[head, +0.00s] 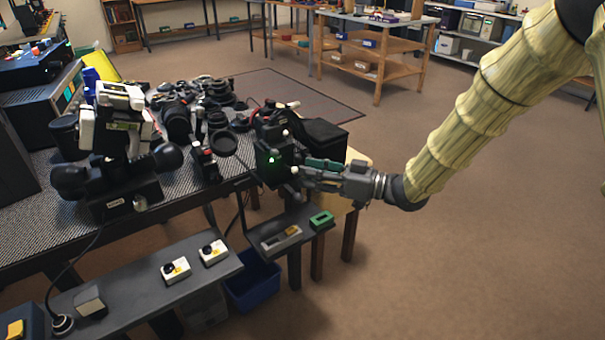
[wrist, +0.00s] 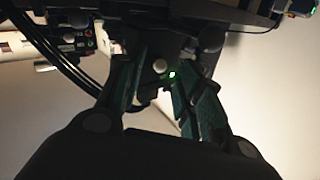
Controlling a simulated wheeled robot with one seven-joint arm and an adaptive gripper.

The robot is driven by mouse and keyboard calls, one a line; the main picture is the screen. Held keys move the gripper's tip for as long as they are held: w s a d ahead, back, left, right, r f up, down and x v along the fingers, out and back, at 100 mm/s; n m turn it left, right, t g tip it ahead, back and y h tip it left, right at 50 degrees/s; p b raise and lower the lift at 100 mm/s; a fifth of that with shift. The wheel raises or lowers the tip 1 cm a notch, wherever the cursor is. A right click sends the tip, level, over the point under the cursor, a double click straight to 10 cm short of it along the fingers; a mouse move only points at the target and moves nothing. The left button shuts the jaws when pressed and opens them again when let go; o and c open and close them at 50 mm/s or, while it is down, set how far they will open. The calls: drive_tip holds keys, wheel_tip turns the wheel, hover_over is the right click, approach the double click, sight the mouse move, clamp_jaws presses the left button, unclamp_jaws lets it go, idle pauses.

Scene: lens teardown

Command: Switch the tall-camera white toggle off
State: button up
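A tall dark camera body (head: 271,150) stands at the right end of the bench, with a small lit green light on its side. In the wrist view a round white toggle knob (wrist: 160,66) shows on a dark panel, with the lit green light (wrist: 172,74) beside it. My gripper (head: 300,174) reaches in from the right, close to the camera's side. In the wrist view its two dark green finger pads (wrist: 158,82) stand apart, one on each side of the knob. I cannot tell whether either finger touches it.
A black microscope-like device (head: 115,165) and several dark cameras and lenses (head: 190,105) crowd the bench to the left. A low shelf below holds a green block (head: 321,220). A lower front ledge bears two white switch boxes (head: 176,270). Open floor lies to the right.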

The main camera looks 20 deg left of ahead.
sight(291, 169)
drive_tip(key=shift+a, duration=1.25)
clamp_jaws()
